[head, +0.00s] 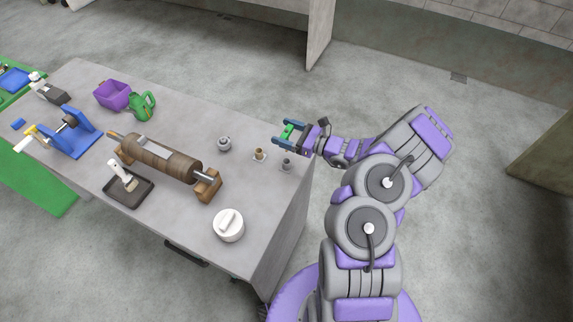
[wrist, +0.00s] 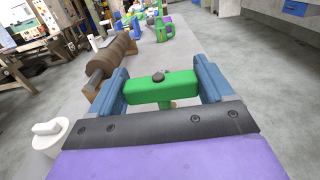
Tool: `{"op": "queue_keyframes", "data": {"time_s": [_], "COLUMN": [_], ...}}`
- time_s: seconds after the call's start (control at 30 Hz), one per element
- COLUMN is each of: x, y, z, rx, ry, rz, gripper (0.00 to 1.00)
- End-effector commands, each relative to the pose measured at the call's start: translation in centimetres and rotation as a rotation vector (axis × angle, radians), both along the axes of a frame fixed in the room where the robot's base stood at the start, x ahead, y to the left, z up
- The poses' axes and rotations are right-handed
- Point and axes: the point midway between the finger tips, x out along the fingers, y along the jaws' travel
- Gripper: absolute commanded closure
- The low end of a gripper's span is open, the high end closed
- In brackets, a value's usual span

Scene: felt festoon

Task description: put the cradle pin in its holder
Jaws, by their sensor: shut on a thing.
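My gripper (head: 290,133) has blue fingers and is shut on a green bar with a dark knob on top, apparently the cradle pin (wrist: 160,88). The bar spans between both fingers in the wrist view. In the head view the gripper is at the table's right end, above the top. A small brass-coloured fitting (head: 259,156) and a small grey fitting (head: 286,165) stand on the table just below the gripper in the picture. A rounder grey fitting (head: 224,143) stands further left. I cannot tell which one is the holder. The pin's lower part is mostly hidden.
A brown roller (head: 160,160) lies in a wooden cradle (head: 209,185) mid-table. A dark tray (head: 130,190) with a brush, a white round lidded pot (head: 228,225), a green can (head: 142,105), a purple bin (head: 112,95) and a blue stand (head: 70,137) occupy the rest.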

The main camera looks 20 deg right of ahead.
Motion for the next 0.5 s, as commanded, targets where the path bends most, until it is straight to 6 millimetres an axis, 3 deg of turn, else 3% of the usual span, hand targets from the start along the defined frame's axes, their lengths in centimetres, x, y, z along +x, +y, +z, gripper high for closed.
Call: {"op": "queue_keyframes", "data": {"time_s": [0.5], "x": [0.0], "y": [0.1], "z": [-1.2], "rx": [0.0], "ry": [0.0], "rz": [0.001], "gripper": [0.51]}}
